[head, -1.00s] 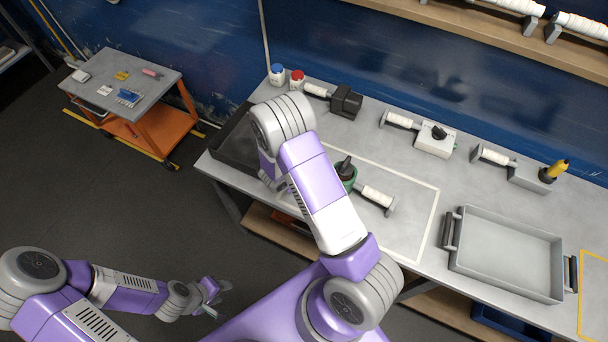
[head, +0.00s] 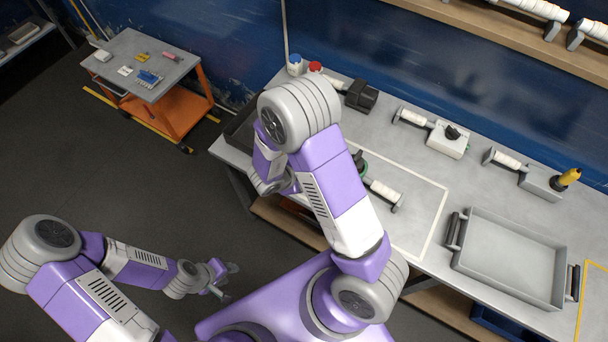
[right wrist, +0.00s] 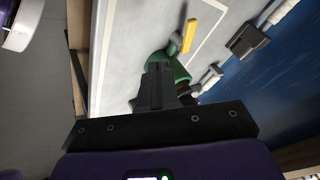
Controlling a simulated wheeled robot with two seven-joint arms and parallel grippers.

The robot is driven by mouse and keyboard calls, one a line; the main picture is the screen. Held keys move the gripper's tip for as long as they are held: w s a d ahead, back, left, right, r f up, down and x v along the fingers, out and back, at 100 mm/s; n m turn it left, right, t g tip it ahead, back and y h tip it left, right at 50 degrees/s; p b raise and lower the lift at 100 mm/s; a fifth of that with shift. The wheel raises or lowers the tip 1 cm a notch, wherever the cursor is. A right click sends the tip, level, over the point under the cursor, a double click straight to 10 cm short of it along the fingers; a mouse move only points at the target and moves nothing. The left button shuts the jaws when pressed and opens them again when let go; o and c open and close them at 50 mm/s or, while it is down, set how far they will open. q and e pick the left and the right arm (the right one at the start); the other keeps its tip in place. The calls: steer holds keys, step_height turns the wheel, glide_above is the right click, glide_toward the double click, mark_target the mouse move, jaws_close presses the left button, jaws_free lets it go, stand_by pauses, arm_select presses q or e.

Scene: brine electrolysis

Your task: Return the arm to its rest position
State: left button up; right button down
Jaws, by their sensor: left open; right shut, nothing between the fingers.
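My right arm (head: 330,195) bends over the left part of the bench, and its gripper is hidden behind my own arm in the head view. In the right wrist view the right gripper (right wrist: 165,78) is shut and empty, in front of a green round item (right wrist: 180,68) with a yellow part (right wrist: 189,36). I cannot tell whether it touches the item. My left gripper (head: 226,279) is open and empty over the floor, away from the bench.
A shelf (head: 480,37) hangs above. An orange cart (head: 180,112) stands left. Open floor lies between cart and bench.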

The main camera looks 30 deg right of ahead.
stand_by(0.4)
steer(key=f+n, duration=0.2)
steer(key=a+f+n+y+b, duration=0.1)
steer(key=f, duration=0.1)
steer(key=f+n+t+y+b, duration=0.1)
steer(key=f+n, duration=0.1)
steer(key=f, duration=0.1)
steer(key=shift+s+a+n, duration=0.15)
steer(key=shift+s+n, duration=0.05)
steer(key=shift+n, duration=0.1)
steer(key=s+a+f+n+g+y+b, duration=0.2)
steer(key=s+a+f+n+y+b, duration=0.3)
steer(key=s+a+f+n+y, duration=0.4)
steer(key=s+a+f+n, duration=0.2)
steer(key=a+n, duration=0.1)
steer(key=n, duration=0.3)
steer(key=shift+s+f+n+g+b, duration=0.3)
steer(key=shift+s+f+b, duration=0.05)
steer(key=shift+s+b, duration=0.05)
